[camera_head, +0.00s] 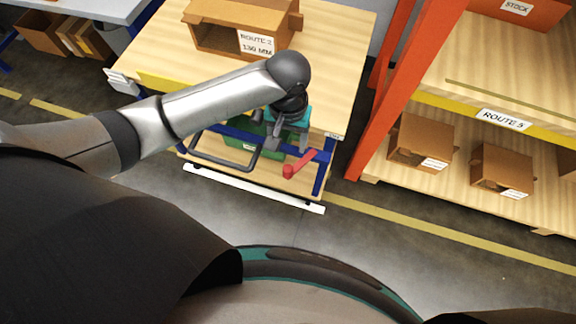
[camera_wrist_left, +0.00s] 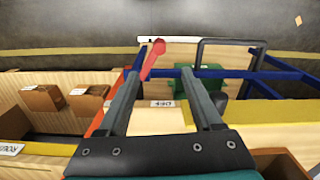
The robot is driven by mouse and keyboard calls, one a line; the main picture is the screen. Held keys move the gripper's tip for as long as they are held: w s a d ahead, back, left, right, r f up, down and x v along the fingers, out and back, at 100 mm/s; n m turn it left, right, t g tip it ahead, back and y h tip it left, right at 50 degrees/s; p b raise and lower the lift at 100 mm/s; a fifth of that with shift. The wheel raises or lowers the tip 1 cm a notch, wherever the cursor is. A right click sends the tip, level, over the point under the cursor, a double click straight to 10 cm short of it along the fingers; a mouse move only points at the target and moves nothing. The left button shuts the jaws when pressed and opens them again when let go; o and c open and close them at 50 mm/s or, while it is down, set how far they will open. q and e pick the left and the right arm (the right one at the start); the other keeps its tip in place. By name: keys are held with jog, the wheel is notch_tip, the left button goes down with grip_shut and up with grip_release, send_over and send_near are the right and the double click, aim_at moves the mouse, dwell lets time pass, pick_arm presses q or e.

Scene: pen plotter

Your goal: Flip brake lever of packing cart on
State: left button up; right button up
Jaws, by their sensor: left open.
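The packing cart (camera_head: 335,40) has a pale wooden top, a blue frame and a dark push handle (camera_head: 225,163). The red brake lever (camera_head: 298,165) sits at the cart's near right, sticking out and down towards me. In the left wrist view the lever (camera_wrist_left: 153,58) shows near the left fingertip. A small label reading OFF (camera_wrist_left: 162,104) is on the cart edge. My left gripper (camera_head: 286,142) is open and empty, pointing down just left of the lever. I cannot tell whether a finger touches the lever. My right gripper is out of view.
A carton (camera_head: 212,36) labelled ROUTE 2 stands on the cart top, and a green bin (camera_head: 240,152) is below. A white bar (camera_head: 250,188) runs low along the cart's front. An orange shelf upright (camera_head: 392,95) stands close on the right. The floor before the cart is clear.

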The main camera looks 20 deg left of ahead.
aim_at(288, 168)
pick_arm(q)
notch_tip(288, 168, down, 15)
jog(key=b, duration=0.5)
jog(key=shift+b, duration=0.3)
jog(key=shift+c, duration=0.4)
grip_shut()
dwell(0.6)
